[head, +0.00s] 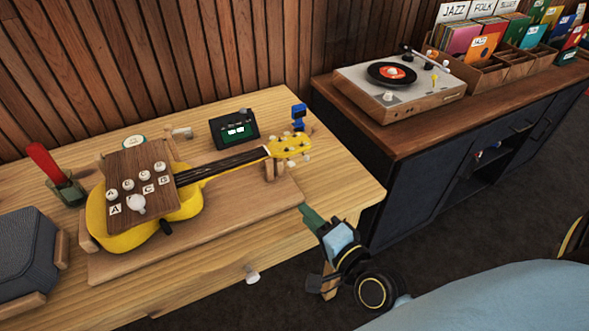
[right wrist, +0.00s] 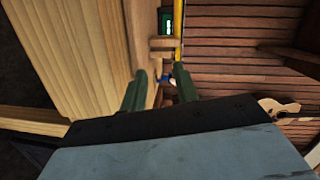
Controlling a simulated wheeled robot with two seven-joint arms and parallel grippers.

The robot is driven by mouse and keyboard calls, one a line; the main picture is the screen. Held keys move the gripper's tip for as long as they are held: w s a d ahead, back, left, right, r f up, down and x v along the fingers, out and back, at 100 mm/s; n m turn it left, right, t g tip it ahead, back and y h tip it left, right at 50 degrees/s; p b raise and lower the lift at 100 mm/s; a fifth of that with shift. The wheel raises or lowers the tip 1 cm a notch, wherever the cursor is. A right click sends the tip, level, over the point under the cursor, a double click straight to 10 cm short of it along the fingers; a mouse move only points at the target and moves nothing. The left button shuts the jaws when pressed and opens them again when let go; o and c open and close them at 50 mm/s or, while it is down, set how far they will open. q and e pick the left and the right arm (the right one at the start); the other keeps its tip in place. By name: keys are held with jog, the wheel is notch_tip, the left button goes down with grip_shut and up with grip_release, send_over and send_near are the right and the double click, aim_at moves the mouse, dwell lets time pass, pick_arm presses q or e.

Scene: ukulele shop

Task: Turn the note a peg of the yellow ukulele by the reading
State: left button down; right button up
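The yellow ukulele (head: 197,199) lies on a wooden stand on the table, its headstock (head: 290,146) to the right with small pale pegs along its edges. A dark tuner (head: 235,130) with a lit green screen stands behind the neck; its reading is too small to make out. My right gripper (head: 311,216) is off the table's front right edge, in front of and apart from the headstock. In the right wrist view its green fingers (right wrist: 160,72) are apart with nothing held. The tuner screen (right wrist: 166,22) and a yellow strip show beyond them. My left gripper is not in view.
A brown board (head: 141,172) with lettered white knobs covers the ukulele's body. A blue device (head: 299,115) stands behind the headstock. A red-handled tool in a green holder (head: 68,188) and a grey box (head: 30,255) are at left. A cabinet with a record player (head: 398,85) is at right.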

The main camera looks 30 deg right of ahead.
aim_at(293, 166)
jog(key=w+d+m, duration=0.1)
jog(key=w, duration=0.3)
jog(key=w+d+r+m+h, duration=0.1)
jog(key=w, duration=0.4)
jog(key=w+d+m+t+h, duration=0.1)
jog(key=w, duration=0.3)
jog(key=shift+w+d+r+m, duration=0.2)
jog(key=shift+d+m, duration=0.1)
jog(key=shift+m, duration=0.1)
grip_shut()
